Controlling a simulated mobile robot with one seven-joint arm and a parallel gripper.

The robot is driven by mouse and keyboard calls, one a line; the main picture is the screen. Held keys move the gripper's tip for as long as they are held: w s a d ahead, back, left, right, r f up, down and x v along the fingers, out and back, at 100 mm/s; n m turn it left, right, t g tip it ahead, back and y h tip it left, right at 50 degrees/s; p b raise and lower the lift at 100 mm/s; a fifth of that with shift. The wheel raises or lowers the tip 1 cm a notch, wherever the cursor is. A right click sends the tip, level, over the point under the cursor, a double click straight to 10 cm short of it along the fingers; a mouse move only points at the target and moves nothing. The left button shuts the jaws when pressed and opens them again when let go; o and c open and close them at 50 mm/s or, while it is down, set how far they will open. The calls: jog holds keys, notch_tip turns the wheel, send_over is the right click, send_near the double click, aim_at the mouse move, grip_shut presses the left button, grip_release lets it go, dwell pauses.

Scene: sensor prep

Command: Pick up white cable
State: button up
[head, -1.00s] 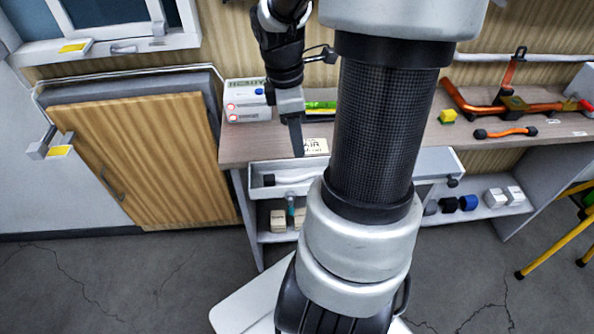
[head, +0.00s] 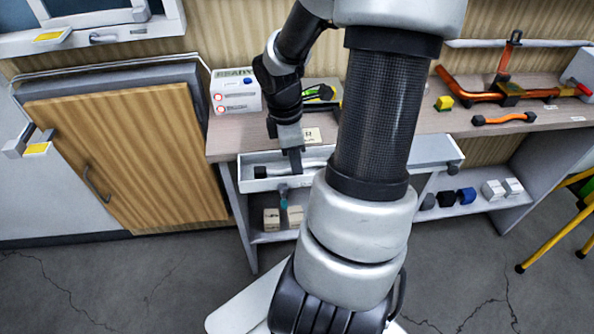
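A white cable (head: 315,164) with a dark end lies in an open white drawer (head: 262,185) under the workbench top. My arm hides part of the drawer and perhaps part of the cable. My gripper (head: 296,168) points down over the drawer, with its dark fingertips at or just above the cable, to the right of its dark end. The fingers overlap in this view, so I cannot tell whether they are open or touching the cable.
The workbench top (head: 228,140) holds a white box (head: 236,91), a yellow block (head: 444,103) and an orange-black tool (head: 504,118). Small blocks (head: 272,219) stand on the shelf below the drawer. A wooden cabinet door (head: 130,155) is at left. Yellow legs (head: 550,240) stand at right.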

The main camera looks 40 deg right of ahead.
jog(key=shift+c, duration=0.3)
grip_shut()
jog(key=shift+r, duration=0.15)
